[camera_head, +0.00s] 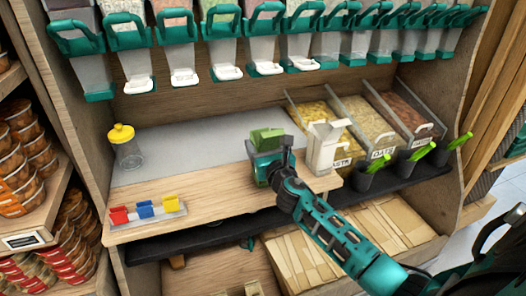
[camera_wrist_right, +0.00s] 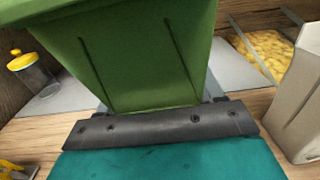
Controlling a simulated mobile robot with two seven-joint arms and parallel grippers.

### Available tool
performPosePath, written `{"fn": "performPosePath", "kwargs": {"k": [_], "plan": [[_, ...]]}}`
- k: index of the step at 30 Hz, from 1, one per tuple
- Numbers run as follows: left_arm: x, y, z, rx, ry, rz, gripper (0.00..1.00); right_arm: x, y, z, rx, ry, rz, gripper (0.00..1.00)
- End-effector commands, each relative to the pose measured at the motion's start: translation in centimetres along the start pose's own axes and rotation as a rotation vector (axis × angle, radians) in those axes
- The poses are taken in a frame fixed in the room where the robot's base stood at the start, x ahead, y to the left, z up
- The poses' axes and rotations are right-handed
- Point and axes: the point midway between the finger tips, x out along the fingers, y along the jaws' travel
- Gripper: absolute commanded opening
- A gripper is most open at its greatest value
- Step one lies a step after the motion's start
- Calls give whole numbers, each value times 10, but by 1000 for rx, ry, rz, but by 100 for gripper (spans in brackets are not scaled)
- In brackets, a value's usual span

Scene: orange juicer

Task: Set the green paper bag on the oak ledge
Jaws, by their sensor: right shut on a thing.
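The green paper bag (camera_head: 267,138) is over the oak ledge (camera_head: 215,198), near the front of the grey strip, just left of a pale carton. My right gripper (camera_head: 268,160) comes in from the lower right and is shut on the bag. In the right wrist view the green bag (camera_wrist_right: 140,55) fills the upper middle, above the dark gripper bar (camera_wrist_right: 160,125). The gripper hides the bag's lower part, so I cannot tell whether it touches the ledge. My left gripper is not in view.
The pale open carton (camera_head: 323,148) stands close on the right. A yellow-lidded jar (camera_head: 125,147) is at the back left, and red, blue and yellow clips (camera_head: 146,210) sit at the front left. Food bins (camera_head: 368,122) are at the right. The ledge's middle left is clear.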

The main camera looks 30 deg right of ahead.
Motion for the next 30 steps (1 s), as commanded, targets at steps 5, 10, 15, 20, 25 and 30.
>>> {"fn": "performPosePath", "kwargs": {"k": [5,10,15,20,25,30], "plan": [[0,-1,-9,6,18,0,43,0,0,2,0,-2,0,8],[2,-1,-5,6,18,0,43,0,0,-3,-1,-2,0,8],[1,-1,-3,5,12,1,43,0,0,-2,-1,-1,0,81],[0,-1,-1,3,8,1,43,0,0,-2,-1,-1,0,92],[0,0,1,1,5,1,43,0,0,-2,-1,-1,0,92],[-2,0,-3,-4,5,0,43,-5,0,1,-1,0,1,92]]}}
